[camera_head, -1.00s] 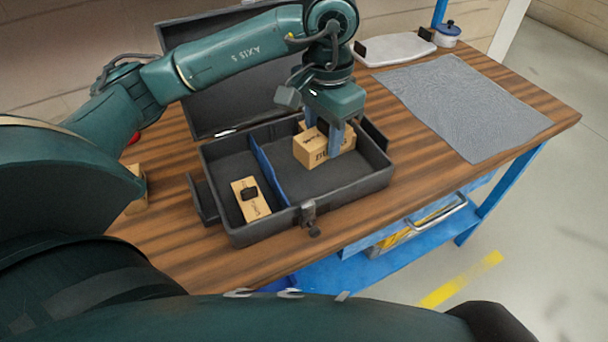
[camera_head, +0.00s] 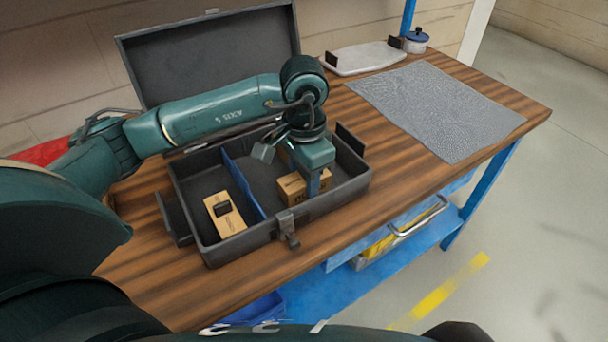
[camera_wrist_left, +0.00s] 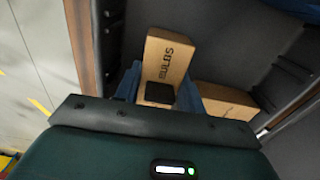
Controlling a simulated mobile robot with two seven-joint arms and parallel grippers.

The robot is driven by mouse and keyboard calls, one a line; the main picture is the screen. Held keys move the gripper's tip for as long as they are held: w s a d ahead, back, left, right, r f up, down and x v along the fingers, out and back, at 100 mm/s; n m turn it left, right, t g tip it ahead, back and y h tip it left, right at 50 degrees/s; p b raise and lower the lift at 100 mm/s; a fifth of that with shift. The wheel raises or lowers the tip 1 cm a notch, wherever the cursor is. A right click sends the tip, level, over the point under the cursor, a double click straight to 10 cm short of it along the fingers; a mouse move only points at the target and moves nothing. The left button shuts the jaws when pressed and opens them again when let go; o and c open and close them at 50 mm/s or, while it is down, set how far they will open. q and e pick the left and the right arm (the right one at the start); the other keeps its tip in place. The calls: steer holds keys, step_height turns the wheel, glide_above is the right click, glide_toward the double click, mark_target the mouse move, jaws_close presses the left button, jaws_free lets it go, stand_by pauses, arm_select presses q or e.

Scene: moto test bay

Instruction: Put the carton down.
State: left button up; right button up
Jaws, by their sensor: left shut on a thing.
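My left gripper (camera_head: 314,186) reaches down into the right compartment of the open dark toolbox (camera_head: 228,258). It is shut on a tan carton (camera_head: 291,188), which sits low behind the front wall. Whether its underside touches the compartment floor is hidden. In the left wrist view the held carton (camera_wrist_left: 165,58) reads "BULBS", with a small dark block (camera_wrist_left: 159,92) on it between the blue fingers. A second tan carton (camera_wrist_left: 226,99) lies beside it on the right in that view. My right gripper is not in view.
A blue divider (camera_head: 243,187) splits the toolbox. Its left compartment holds a tan carton with a black block on top (camera_head: 223,215). The lid (camera_head: 210,58) stands open behind. A grey mat (camera_head: 436,108), a pale board (camera_head: 365,58) and a blue-lidded pot (camera_head: 415,42) are on the workbench.

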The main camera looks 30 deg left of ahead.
arm_select(q)
steer(key=shift+f+b, duration=0.15)
steer(key=shift+b, duration=0.15)
steer(key=o, duration=1)
steer(key=shift+c, duration=0.2)
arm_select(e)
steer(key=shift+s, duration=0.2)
arm_select(q)
steer(key=shift+r, duration=0.2)
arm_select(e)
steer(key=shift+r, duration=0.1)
arm_select(q)
steer(key=shift+r+p, duration=0.25)
steer(key=shift+p, duration=0.2)
step_height(320, 180, up, 11)
steer(key=shift+f, duration=0.1)
steer(key=shift+r, duration=0.4)
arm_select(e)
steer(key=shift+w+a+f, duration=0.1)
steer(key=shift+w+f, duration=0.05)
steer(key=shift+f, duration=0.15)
